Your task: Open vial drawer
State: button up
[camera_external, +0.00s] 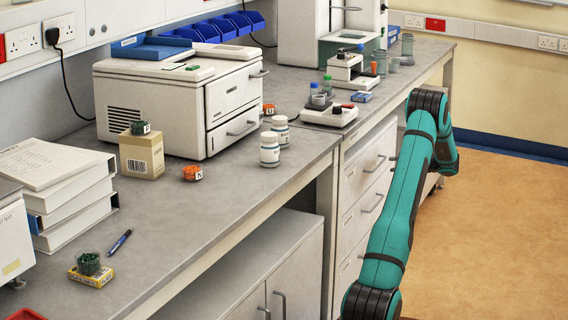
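A stack of light grey drawers (362,190) with bar handles is built in under the bench right of centre. Its fronts look shut, and I cannot read a label that marks one as the vial drawer. My teal arm rises in front of the bench, bends at the top and comes down to the right of the drawer stack. My gripper is not visible; the arm seems to hide it.
A small scale (330,114) stands on the bench above the drawers. A cupboard (262,280) with two handles is at lower centre. The floor (500,220) at right is clear.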

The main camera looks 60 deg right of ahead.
aim_at(380, 164)
jog(key=shift+x, duration=2.85)
grip_shut()
